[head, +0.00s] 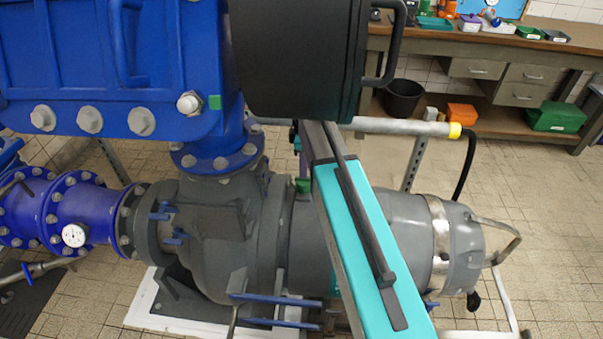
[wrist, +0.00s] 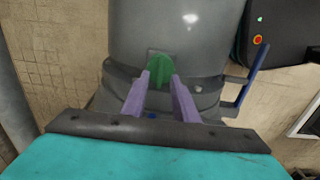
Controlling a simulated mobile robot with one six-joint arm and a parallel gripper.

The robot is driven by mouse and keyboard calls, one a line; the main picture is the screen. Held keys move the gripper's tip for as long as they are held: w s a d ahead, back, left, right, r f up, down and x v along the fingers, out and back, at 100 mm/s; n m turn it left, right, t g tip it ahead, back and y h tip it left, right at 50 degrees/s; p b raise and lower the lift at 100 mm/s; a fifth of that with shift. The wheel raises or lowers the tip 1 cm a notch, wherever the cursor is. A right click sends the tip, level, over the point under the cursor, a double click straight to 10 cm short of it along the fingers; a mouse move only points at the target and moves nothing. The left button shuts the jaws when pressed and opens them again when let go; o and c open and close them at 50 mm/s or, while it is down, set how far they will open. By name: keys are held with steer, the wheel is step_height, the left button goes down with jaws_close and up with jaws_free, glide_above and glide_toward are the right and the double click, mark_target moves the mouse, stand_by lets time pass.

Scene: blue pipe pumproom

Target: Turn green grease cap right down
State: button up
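The green grease cap (wrist: 160,70) stands on the grey pump body in the wrist view, in line with the space between my gripper's fingers. My gripper (wrist: 161,75) has two purple fingers set apart, with one tip at either side of the cap. Contact with the cap cannot be made out. In the head view the cap (head: 302,185) shows beside my turquoise arm, on top of the pump.
Another green piece (head: 215,102) is on the blue housing. A grey pipe with a yellow end (head: 440,130) runs behind my arm. A blue handle (wrist: 250,75) rises beside the pump body. Blue rods (head: 280,311) stick out low on the pump.

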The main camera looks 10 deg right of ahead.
mark_target(304, 183)
steer(key=shift+f, duration=1.7)
steer(key=shift+c, duration=0.6)
jaws_close()
steer(key=shift+a, duration=0.1)
